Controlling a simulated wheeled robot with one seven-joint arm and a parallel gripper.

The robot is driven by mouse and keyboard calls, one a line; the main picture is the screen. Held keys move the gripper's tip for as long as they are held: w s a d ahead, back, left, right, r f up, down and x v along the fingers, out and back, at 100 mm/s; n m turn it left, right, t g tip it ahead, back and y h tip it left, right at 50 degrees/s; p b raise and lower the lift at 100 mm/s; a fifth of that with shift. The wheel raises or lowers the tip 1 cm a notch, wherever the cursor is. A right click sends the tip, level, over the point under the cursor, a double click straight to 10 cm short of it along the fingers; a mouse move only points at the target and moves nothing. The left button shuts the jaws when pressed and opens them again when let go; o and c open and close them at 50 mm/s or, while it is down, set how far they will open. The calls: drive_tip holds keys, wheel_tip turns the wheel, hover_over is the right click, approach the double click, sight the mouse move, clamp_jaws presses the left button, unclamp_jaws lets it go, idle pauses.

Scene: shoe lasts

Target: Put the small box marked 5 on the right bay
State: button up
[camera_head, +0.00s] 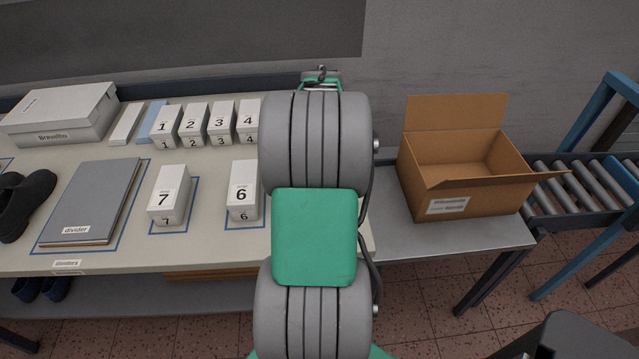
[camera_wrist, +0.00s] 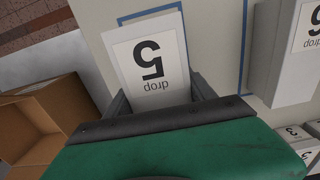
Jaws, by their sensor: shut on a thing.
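The small white box marked 5 (camera_wrist: 150,62) is between the fingers of my gripper (camera_wrist: 161,94) in the wrist view, and the gripper is shut on it. Its label also reads "drop" and looks upside down there. A short blue line (camera_wrist: 150,13) shows just past the box's far end, on the pale table top. I cannot tell whether the box touches the table. In the head view my arm hides the box and the table area right of the box marked 6 (camera_head: 242,191). The box marked 7 (camera_head: 169,194) stands left of it, and both stand in blue outlines.
Boxes marked 1 (camera_head: 164,124), 2, 3 and 4 (camera_head: 248,119) stand in a row behind. A grey divider (camera_head: 92,200) and a shoe box (camera_head: 60,112) are at the left. An open carton (camera_head: 460,175) stands right of my arm, beside a roller conveyor (camera_head: 585,185).

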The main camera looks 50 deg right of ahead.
drive_tip(key=shift+w+f, duration=0.2)
drive_tip(key=shift+f, duration=1.7)
drive_tip(key=o, duration=1.6)
drive_tip(key=shift+c, duration=0.2)
